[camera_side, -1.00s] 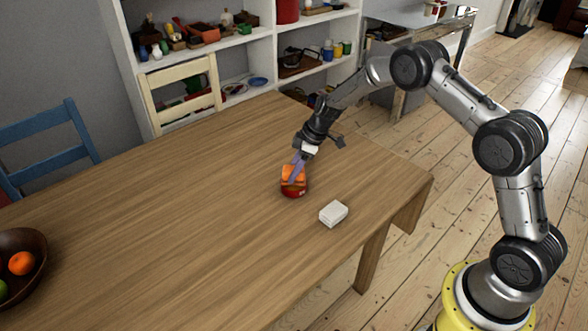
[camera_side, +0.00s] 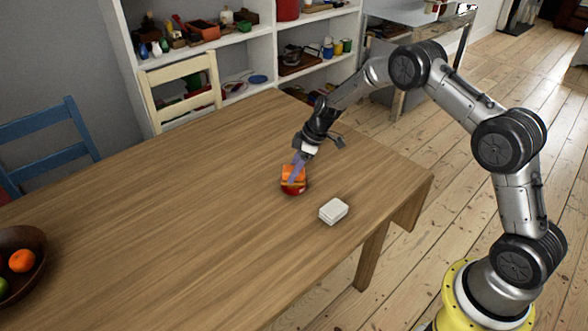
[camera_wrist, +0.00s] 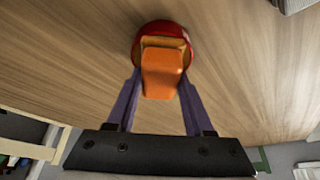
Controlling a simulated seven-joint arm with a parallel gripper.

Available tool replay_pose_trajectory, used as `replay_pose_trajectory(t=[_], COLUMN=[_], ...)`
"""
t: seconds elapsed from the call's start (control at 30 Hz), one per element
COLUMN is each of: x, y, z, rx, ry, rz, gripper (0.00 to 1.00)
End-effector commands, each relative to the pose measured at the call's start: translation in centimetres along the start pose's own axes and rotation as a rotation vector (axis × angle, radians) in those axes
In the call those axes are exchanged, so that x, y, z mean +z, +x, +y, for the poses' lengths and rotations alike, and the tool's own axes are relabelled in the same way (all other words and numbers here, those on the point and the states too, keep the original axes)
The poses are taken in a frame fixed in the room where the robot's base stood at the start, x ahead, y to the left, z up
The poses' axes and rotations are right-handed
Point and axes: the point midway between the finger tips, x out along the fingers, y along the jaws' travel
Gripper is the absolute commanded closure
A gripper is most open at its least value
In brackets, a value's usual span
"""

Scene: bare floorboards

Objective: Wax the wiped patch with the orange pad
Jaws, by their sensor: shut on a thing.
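The orange pad (camera_side: 290,172) is between the two purple fingers of my gripper (camera_side: 296,175), which is shut on it. In the wrist view the pad (camera_wrist: 161,72) points into a round red tin (camera_wrist: 164,27) with orange-brown contents. The tin stands on the wooden table, and its red side (camera_side: 294,191) shows below the pad in the side view. The pad's lower end is at the tin's opening; whether it touches the contents is hard to tell. I cannot make out a wiped patch on the wood.
A white block-shaped item (camera_side: 333,211) lies on the table (camera_side: 170,220) to the right of the tin. A dark bowl of fruit (camera_side: 30,245) stands at the left edge. The table between bowl and tin is clear. Chairs and shelves stand behind.

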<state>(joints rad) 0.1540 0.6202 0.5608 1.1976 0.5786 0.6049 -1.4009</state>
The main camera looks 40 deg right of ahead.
Motion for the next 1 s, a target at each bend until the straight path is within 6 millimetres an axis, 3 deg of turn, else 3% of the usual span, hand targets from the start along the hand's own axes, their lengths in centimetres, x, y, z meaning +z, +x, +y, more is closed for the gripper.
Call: replay_pose_trajectory(t=[0.37, 1.0], x=[0.0, -1.9], y=[-0.2, -4.4], z=[0.0, 0.0], rx=[0.0, 0.001], ry=[-0.001, -0.001], rz=[-0.001, 0.001], gripper=[0.92, 0.92])
